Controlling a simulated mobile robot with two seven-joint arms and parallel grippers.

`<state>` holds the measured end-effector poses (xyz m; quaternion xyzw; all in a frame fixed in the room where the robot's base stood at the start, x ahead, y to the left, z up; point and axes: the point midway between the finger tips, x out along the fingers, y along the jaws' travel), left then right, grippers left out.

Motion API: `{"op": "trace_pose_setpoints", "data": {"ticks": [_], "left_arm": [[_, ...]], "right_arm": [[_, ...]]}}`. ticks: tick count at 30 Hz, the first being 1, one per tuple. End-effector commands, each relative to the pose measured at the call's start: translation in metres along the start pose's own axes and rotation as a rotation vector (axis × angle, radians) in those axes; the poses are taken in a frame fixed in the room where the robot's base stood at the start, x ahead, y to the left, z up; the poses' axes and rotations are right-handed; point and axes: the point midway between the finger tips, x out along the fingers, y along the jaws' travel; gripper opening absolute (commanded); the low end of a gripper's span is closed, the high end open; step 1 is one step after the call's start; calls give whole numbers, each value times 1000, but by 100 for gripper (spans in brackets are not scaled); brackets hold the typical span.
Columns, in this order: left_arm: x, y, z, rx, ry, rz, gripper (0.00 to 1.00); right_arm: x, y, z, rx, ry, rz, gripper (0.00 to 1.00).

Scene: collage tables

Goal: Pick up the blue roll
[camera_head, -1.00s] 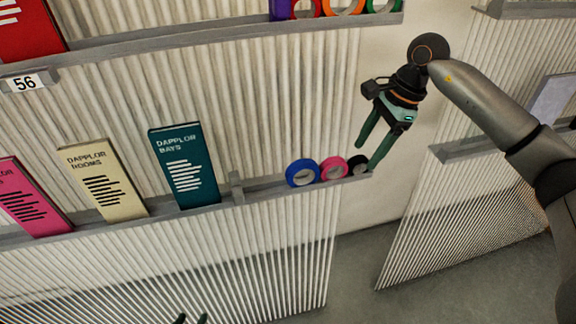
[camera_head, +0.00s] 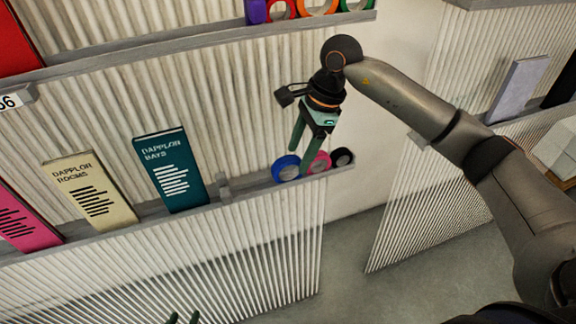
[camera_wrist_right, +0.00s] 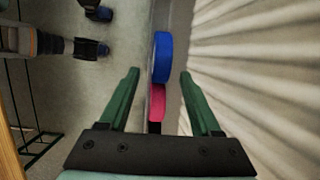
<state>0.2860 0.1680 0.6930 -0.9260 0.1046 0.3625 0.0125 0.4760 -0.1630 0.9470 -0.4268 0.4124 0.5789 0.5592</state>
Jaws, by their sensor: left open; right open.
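The blue roll (camera_head: 281,168) stands on edge at the right part of the lower wall shelf, beside a pink roll (camera_head: 322,163) and a black roll (camera_head: 342,157). My right gripper (camera_head: 299,160) points down in front of the blue and pink rolls, open and empty. In the right wrist view, the blue roll (camera_wrist_right: 162,57) lies in line between the two green fingers, around and beyond their tips, with the pink roll (camera_wrist_right: 157,101) nearer. I cannot tell the remaining distance. Only the fingertips of my left gripper (camera_head: 183,318) show at the bottom edge, open and far from the rolls.
Teal (camera_head: 172,170), cream (camera_head: 88,190) and pink boards stand further left. An upper shelf holds more rolls. A gap separates this ribbed panel from another (camera_head: 410,205) at right.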

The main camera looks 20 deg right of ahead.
Motion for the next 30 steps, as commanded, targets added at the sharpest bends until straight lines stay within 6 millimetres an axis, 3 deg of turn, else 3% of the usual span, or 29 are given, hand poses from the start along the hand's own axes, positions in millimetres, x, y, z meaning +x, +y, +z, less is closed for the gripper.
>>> {"op": "trace_pose_setpoints", "data": {"ticks": [2, 9, 17, 30], "left_arm": [[-4, 0, -4, -1, -1, 0, 50], [-8, 0, -8, -1, -1, -1, 50], [-7, 0, -8, -1, -1, -1, 50], [-7, 0, -8, -1, -1, -1, 50]], "right_arm": [[2, 1, 17, -4, -3, 2, 65], [32, 0, 14, 1, -1, 1, 65], [34, 0, 13, 0, 0, -1, 64], [33, 0, 13, 0, 0, -1, 14]]}}
